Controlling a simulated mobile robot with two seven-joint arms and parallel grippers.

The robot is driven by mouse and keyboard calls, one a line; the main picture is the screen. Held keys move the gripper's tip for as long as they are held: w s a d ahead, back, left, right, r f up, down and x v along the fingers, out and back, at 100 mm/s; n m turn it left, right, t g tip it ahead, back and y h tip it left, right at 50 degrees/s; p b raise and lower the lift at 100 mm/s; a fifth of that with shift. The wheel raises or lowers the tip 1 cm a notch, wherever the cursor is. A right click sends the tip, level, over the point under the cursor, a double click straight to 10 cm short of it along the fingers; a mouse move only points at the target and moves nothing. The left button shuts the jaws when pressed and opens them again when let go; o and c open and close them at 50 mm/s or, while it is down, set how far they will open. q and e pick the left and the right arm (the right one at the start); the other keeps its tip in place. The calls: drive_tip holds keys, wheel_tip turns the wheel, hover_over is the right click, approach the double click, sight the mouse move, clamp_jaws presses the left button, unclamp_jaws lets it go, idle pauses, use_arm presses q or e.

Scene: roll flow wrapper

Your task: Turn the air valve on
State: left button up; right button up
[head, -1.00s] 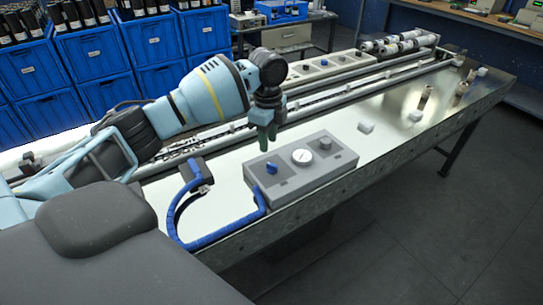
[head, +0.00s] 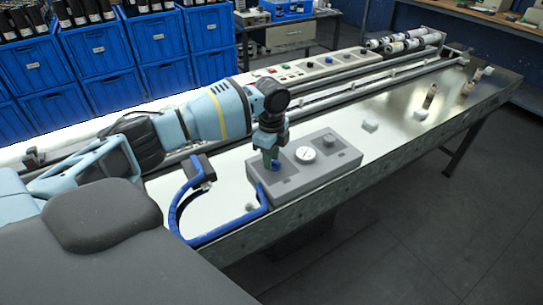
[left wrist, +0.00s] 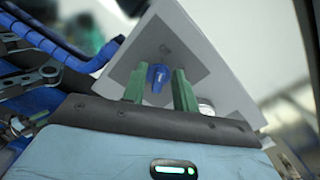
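The air valve is a small blue knob (left wrist: 158,77) on a dark panel of a grey control box (head: 318,182), which also shows in the left wrist view (left wrist: 205,45). My left gripper (head: 271,160) points down over the left end of the box and mostly hides the knob in the head view. In the left wrist view its two green fingers (left wrist: 159,88) stand apart, one on each side of the knob, with gaps visible between. I cannot tell how deep the knob sits between them. My right gripper is not in view.
A round white gauge (head: 305,154) and a grey knob (head: 329,141) are on the same box. A blue hose (head: 220,232) curves from the box to a small dark block (head: 198,169). Rails and a button panel (head: 310,64) lie behind. A white block (head: 370,125) sits right.

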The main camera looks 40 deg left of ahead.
use_arm(q)
clamp_jaws()
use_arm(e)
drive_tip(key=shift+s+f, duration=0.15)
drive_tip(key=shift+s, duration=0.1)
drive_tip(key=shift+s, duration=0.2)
use_arm(q)
drive_tip(key=shift+m, duration=0.4)
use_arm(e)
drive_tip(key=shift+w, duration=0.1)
use_arm(q)
drive_tip(key=shift+w+r+m+p, duration=0.15)
drive_tip(key=shift+m+p, duration=0.25)
drive_tip(key=shift+m, duration=0.6)
drive_tip(key=m, duration=0.2)
drive_tip(key=shift+w+m, duration=0.1)
drive_tip(key=shift+m, duration=0.3)
drive_tip(key=m, duration=0.4)
drive_tip(key=shift+w+d, duration=0.15)
drive_tip(key=shift+w, duration=0.05)
drive_tip(key=shift+d+m, duration=0.1)
drive_tip(key=shift+m, duration=1.1)
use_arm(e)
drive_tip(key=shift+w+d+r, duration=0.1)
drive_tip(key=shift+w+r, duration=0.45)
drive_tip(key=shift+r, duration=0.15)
